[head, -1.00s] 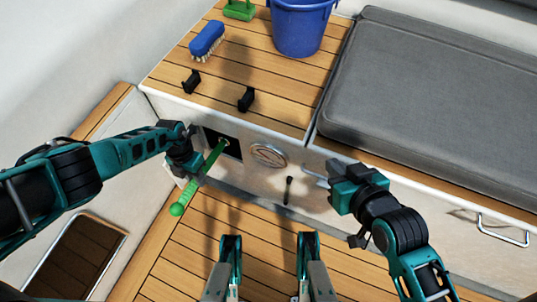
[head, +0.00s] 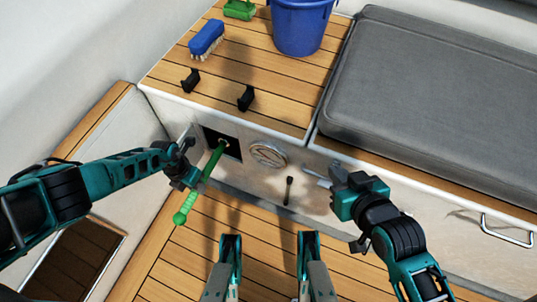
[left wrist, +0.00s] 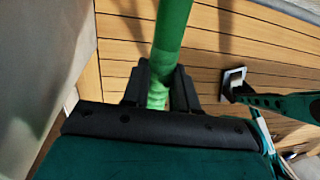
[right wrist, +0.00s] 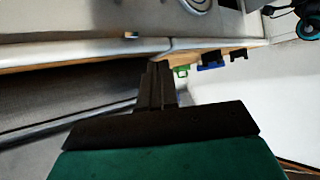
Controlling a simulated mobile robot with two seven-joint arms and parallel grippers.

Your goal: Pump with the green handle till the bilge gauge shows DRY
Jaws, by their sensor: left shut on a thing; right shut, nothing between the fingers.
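The green handle (head: 208,175) sticks out of a dark square opening in the white bench front in the head view. It slants down and left to a rounded grip end. My left gripper (head: 194,184) is shut around the handle's shaft, and the left wrist view shows the shaft (left wrist: 171,35) between its fingers (left wrist: 159,92). The round bilge gauge (head: 268,154) sits right of the opening; its reading is too small to make out. My right gripper (head: 335,177) is shut and empty in front of the bench, right of the gauge; its closed fingers show in the right wrist view (right wrist: 156,85).
On the wooden bench top are a blue brush (head: 206,38), a blue bucket (head: 302,26), a green object (head: 240,9) and two black clips (head: 246,98). A grey cushion (head: 430,85) lies at right. A small dark lever (head: 288,190) is on the bench front. The wooden floor is clear.

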